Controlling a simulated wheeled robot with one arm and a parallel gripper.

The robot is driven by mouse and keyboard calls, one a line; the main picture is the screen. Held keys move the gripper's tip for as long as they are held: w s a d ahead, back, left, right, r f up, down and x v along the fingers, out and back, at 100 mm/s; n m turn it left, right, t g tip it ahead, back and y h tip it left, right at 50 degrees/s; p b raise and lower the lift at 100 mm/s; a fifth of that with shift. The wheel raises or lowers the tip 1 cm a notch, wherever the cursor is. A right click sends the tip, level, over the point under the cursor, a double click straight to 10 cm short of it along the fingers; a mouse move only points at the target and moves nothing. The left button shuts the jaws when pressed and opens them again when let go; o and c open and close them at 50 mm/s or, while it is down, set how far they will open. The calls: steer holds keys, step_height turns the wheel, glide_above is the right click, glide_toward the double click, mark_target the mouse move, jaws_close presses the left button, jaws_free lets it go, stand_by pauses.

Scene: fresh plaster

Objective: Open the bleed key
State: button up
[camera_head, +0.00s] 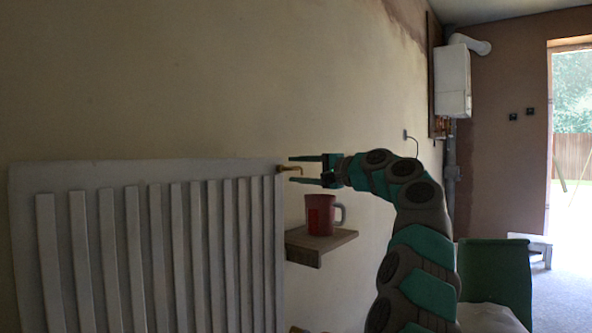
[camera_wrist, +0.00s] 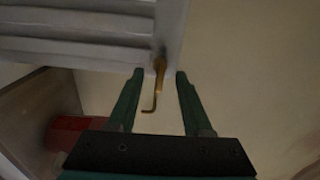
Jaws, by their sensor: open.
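The brass bleed key (camera_head: 289,168) sticks out from the upper right corner of the white radiator (camera_head: 90,175). Its far end is bent like a hook. My gripper (camera_head: 290,168) is open, and its two fingers reach left toward the key. In the wrist view, the bleed key (camera_wrist: 158,80) lies between the two open fingers of my gripper (camera_wrist: 160,75), with a gap to each finger. The radiator's edge (camera_wrist: 170,30) is just beyond the fingertips. I see no finger touching the key.
A red mug (camera_head: 320,214) stands on a small wooden shelf (camera_head: 325,243) below my gripper; the mug also shows in the wrist view (camera_wrist: 66,132). A plastered wall (camera_head: 220,90) runs behind. A green chair-like object (camera_head: 495,275) stands at right.

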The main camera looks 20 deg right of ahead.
steer(key=b+v, duration=0.1)
steer(key=v, duration=1.1)
steer(key=shift+b, duration=0.3)
